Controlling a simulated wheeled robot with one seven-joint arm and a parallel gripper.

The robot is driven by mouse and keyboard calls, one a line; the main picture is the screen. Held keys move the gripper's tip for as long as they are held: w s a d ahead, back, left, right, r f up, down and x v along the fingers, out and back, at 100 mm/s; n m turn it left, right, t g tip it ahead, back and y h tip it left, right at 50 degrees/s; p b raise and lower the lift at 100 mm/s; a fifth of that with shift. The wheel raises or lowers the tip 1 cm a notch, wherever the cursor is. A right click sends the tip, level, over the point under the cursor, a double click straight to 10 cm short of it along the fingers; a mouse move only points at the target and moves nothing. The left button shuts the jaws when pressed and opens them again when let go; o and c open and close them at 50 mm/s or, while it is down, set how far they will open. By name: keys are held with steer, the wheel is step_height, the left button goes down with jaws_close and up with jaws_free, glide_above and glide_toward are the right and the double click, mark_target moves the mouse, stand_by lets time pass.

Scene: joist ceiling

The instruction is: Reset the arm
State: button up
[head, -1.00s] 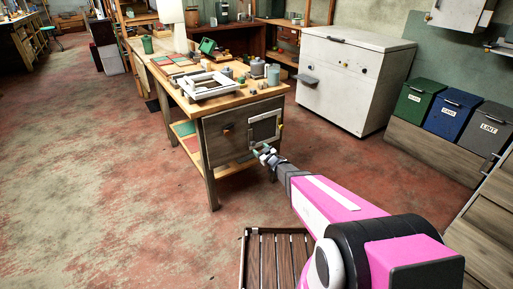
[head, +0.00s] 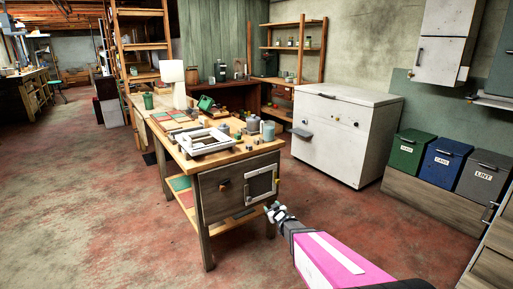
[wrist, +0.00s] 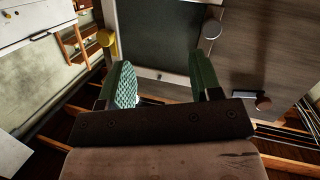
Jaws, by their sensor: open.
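My gripper (head: 272,209) is at the end of my pink arm, in front of the near end of the wooden workbench (head: 258,156). In the wrist view my gripper (wrist: 167,82) shows two green fingers spread apart with nothing between them. Beyond the fingers is a dark panel (wrist: 158,35) in a light frame on the bench's grey end. That framed panel also shows in the head view (head: 261,186). I cannot tell whether the fingers touch the bench.
A white frame (head: 206,141), jars and small blocks lie on the bench top. A white chest (head: 335,135) stands behind to the right. Green (head: 410,153), blue (head: 444,162) and grey (head: 484,178) bins line the right wall. The floor at left (head: 80,200) is clear.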

steer(key=s+d+r+m+g+h, duration=0.25)
steer(key=s+d+m+h, duration=0.2)
steer(key=d, duration=0.25)
steer(key=s+d+r+m+g, duration=0.1)
steer(key=s+r+g, duration=0.1)
steer(key=s+g, duration=0.4)
steer(key=s+d+r+m+g, duration=0.1)
steer(key=s+g, duration=0.5)
steer(key=s, duration=1)
steer(key=shift+s+d+r+g+h, duration=0.15)
steer(key=shift+d+r+g+h, duration=0.2)
steer(key=shift+d, duration=0.3)
